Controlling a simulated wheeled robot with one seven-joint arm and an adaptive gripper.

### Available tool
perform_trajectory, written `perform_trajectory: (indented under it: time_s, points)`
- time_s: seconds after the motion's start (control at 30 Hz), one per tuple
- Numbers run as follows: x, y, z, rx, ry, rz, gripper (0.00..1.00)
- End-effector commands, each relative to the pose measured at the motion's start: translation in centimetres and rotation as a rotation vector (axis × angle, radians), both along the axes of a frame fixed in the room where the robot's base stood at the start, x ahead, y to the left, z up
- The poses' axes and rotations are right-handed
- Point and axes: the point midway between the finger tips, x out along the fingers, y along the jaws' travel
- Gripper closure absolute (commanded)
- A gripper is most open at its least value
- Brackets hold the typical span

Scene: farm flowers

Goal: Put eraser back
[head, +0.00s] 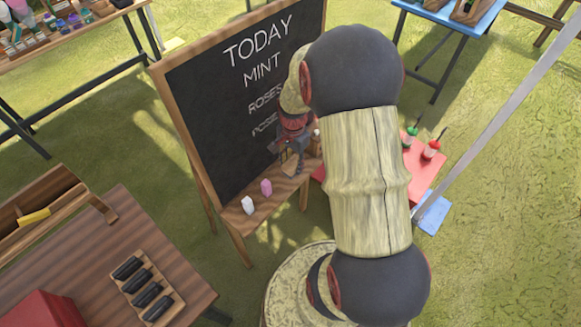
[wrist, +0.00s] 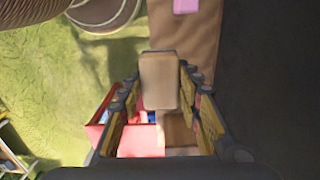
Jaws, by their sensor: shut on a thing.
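The eraser is a tan, wood-coloured block (wrist: 158,80), held between the fingers of my gripper (wrist: 160,105) in the wrist view. In the head view my gripper (head: 291,158) is at the right part of the chalkboard's ledge, and the block (head: 289,168) shows only in small part. The chalkboard (head: 225,110) has a wooden frame and chalk writing: TODAY, MINT, ROSES and a partly hidden line. Its wooden ledge (head: 277,203) runs along the bottom; it also shows in the wrist view (wrist: 190,45). I cannot tell whether the block touches the ledge.
A white chalk piece (head: 248,205) and a pink one (head: 266,187) stand on the ledge, left of my gripper. A wooden table (head: 85,250) at lower left holds a tray of dark items (head: 147,287). A red surface (head: 425,172) lies behind my arm.

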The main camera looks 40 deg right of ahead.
Motion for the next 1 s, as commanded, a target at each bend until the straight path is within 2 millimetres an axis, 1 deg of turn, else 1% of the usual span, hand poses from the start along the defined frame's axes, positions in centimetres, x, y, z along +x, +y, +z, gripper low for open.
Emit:
perform_trajectory:
  time_s: [0.03,0.1,0.2,0.3,0.57,0.7,0.8,1.0]
  points:
    - [0.9,-0.7,-0.8,0.001,0.001,-0.001,0.86]
    - [1.6,-1.3,-2.3,0.002,0.002,0.0,0.86]
    - [2.7,-2.1,-3.9,0.002,0.002,0.0,0.86]
    - [3.5,-2.7,-5.0,0.001,0.001,0.0,0.86]
    - [4.4,-3.4,-6.2,0.0,0.0,0.0,0.86]
    - [4.4,-3.4,-8.3,0.002,0.001,0.0,0.86]
    - [4.5,-3.5,-9.3,0.001,0.0,0.0,0.86]
    - [4.5,-3.5,-9.3,0.0,-0.001,0.0,0.86]
